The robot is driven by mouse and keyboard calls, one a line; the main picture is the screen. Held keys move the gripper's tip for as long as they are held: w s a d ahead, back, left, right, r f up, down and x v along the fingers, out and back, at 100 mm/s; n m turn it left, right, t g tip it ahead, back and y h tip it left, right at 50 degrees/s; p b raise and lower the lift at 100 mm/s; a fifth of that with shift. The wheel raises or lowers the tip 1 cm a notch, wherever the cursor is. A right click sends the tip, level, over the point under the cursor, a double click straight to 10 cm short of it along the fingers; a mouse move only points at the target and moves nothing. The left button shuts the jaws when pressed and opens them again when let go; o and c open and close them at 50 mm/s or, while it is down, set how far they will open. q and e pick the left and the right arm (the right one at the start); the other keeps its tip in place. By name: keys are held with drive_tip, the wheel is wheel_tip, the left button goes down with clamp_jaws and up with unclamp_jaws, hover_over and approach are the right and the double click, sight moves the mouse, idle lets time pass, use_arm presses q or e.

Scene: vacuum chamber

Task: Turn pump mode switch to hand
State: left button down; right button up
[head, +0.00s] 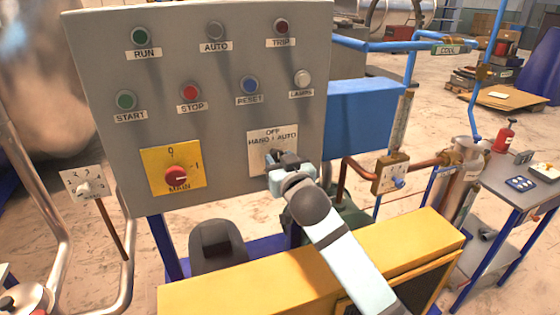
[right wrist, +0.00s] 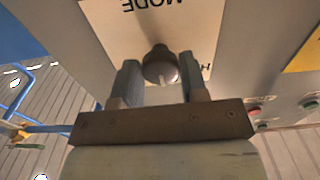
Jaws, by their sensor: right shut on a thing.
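The pump mode switch plate (head: 262,141) is cream, labelled OFF above HAND and AUTO, at the lower right of the grey control panel (head: 115,72). In the right wrist view the plate (right wrist: 195,32) appears upside down, with MODE at its top. The round grey-brown knob (right wrist: 160,64) sits between the two fingers of my right gripper (right wrist: 160,72), which is shut on it. A pale line on the knob points down in that view, towards the hidden OFF side. In the head view my right gripper (head: 281,159) hides most of the knob. My left gripper is out of sight.
A red MAIN switch (head: 176,176) on a yellow plate is left of the mode switch. Lamps and buttons, including STOP (head: 190,92), fill the panel above. A yellow beam (head: 225,297) runs below my right arm. A blue box (head: 370,110) stands right of the panel.

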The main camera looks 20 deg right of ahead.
drive_tip(key=shift+d+r+n+p, duration=0.1)
drive_tip(key=shift+n+p, duration=2.85)
drive_tip(key=shift+n, duration=1.25)
drive_tip(key=o, duration=0.9)
